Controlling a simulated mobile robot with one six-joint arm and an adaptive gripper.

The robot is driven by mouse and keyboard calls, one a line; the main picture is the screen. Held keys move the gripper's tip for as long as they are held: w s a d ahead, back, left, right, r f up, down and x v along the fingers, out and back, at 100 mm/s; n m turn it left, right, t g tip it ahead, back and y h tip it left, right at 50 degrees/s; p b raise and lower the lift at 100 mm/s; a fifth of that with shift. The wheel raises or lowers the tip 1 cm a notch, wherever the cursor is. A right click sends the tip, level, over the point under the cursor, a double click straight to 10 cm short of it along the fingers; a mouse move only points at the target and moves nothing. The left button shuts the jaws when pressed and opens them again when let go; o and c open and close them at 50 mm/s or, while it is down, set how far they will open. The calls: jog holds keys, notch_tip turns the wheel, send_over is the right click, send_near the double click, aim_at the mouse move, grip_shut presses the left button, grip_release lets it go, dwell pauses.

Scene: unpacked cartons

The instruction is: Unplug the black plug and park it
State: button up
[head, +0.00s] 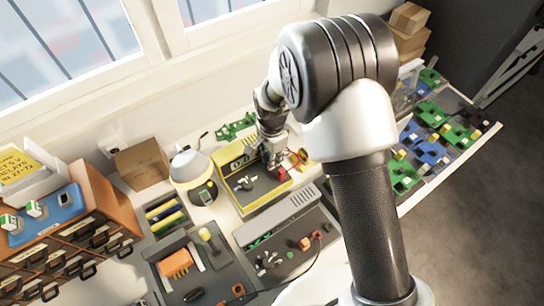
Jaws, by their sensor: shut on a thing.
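My gripper (277,153) is low over the right part of a yellow-edged box with a dark panel (243,196). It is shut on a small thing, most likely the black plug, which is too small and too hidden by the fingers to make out. The parking place cannot be made out.
A grey unit with knobs and a red lead (318,236) stands in front of the yellow box. A white-topped lamp-like thing (190,167) and a carton (142,164) are to the left. Green and blue parts fill the right side. My arm hides some of the bench.

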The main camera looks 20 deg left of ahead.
jog(key=shift+f, duration=0.15)
jog(key=o, duration=0.9)
jog(key=d+r+n+t, duration=0.1)
jog(key=d+r, duration=0.3)
jog(key=r, duration=0.7)
jog(key=d+r+n, duration=0.1)
jog(key=d+r, duration=0.3)
jog(key=r, duration=0.6)
jog(key=s+d+r+n+t, duration=0.2)
jog(key=s+d+r+n, duration=0.1)
jog(key=s+d+r, duration=0.95)
jog(key=s+d+n, duration=0.1)
jog(key=s+d, duration=0.1)
jog(key=s+d+f+n+t, duration=0.1)
jog(key=s+d, duration=0.1)
jog(key=s, duration=0.1)
jog(key=s+d+f+n, duration=0.1)
jog(key=s+d, duration=0.1)
jog(key=shift+s+d+f+t, duration=0.25)
jog(key=shift+s+d+t, duration=0.05)
jog(key=shift+s+d, duration=0.05)
